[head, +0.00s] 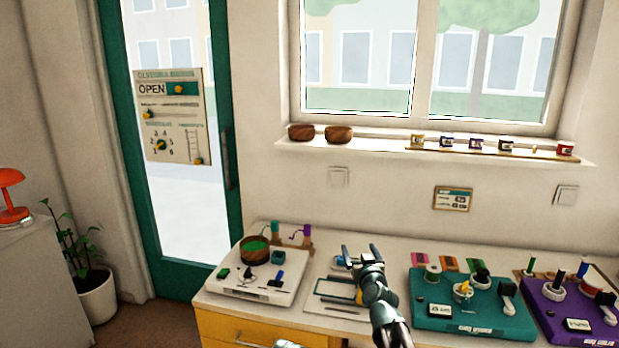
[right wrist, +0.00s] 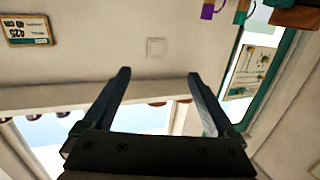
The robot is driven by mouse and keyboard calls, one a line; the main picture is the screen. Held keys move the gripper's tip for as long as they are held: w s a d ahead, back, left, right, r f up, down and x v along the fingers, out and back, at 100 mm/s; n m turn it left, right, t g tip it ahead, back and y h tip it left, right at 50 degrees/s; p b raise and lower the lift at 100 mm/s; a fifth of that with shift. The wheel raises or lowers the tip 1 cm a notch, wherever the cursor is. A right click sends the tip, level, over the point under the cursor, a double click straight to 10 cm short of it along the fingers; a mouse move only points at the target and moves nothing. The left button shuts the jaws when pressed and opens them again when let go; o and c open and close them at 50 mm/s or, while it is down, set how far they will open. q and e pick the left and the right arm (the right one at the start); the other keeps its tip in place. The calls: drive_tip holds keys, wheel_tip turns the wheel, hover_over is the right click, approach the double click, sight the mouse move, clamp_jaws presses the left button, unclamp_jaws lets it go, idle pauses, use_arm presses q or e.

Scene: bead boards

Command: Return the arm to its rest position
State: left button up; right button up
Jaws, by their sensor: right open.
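My right gripper (head: 361,250) is raised above the worktable, with its two dark fingers spread and pointing up toward the wall. It is empty. It also shows in the right wrist view (right wrist: 158,74), with nothing between the fingers and the wall and window beyond them. In the head view the right arm comes up from the bottom edge, in front of a frame-like tray (head: 335,291) and left of a teal board (head: 470,318). My left gripper is not in view.
A white board with a green-filled bowl (head: 256,252) stands at the left of the worktable. A purple board (head: 560,318) is at the right. Behind are a wall sign (head: 453,198) and a window sill (head: 375,149) with small items. A green-framed door (head: 180,274) is at left.

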drive_tip(key=s+a+f+n+g+y, duration=0.25)
drive_tip(key=s+f+g, duration=0.65)
drive_tip(key=s+f, duration=0.6)
drive_tip(key=s+d+f+m+g+h, duration=0.2)
drive_tip(key=s+f+g, duration=0.15)
drive_tip(key=s, duration=0.55)
drive_tip(key=s+d+f+m+g+h, duration=0.1)
drive_tip(key=s+d+f+g+h, duration=0.2)
drive_tip(key=s, duration=0.5)
drive_tip(key=s+a+f+n+g+b, duration=0.2)
drive_tip(key=s+a+f+n+b, duration=0.3)
drive_tip(key=a+f+b, duration=0.5)
wheel_tip(320, 180, up, 19)
drive_tip(key=s+a+m+p, duration=0.1)
drive_tip(key=p, duration=1.6)
drive_tip(key=shift+p, duration=0.4)
